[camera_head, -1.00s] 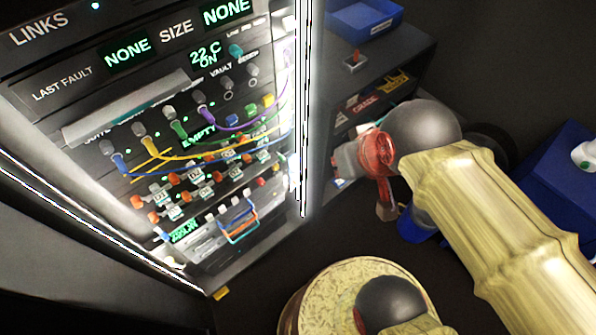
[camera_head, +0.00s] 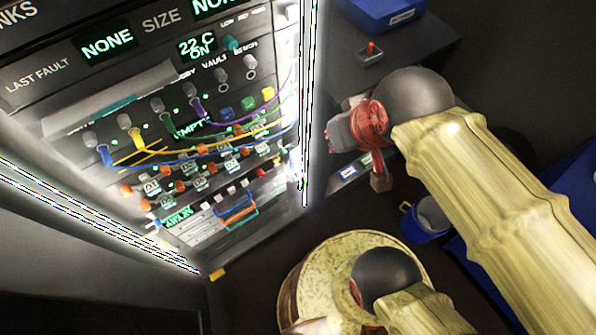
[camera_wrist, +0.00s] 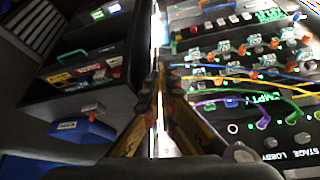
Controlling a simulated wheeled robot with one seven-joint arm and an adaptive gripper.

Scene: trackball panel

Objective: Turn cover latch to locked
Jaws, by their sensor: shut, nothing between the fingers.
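The upright panel (camera_head: 45,95) fills the left of the head view, with knobs, coloured cables and lit displays. In the wrist view, the panel (camera_wrist: 215,133) is on the right and looks upside down. I cannot single out the cover latch in either view. My gripper (camera_wrist: 165,88) shows its two dark and yellow fingers at the lower middle of the wrist view, closed together with nothing held. They line up with the bright edge strip beside the panel; contact cannot be told. In the head view, my gripper (camera_head: 338,136) is right of that strip, its fingertips unclear.
A bright vertical edge strip (camera_head: 305,100) borders the panel's right side. Beyond it stands a dark shelf unit (camera_head: 428,62) with a blue bin (camera_head: 378,12) and a red-handled switch (camera_head: 370,52). A blue bucket (camera_head: 430,218) is below my arm. A round pale-topped stool (camera_head: 325,262) stands in front.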

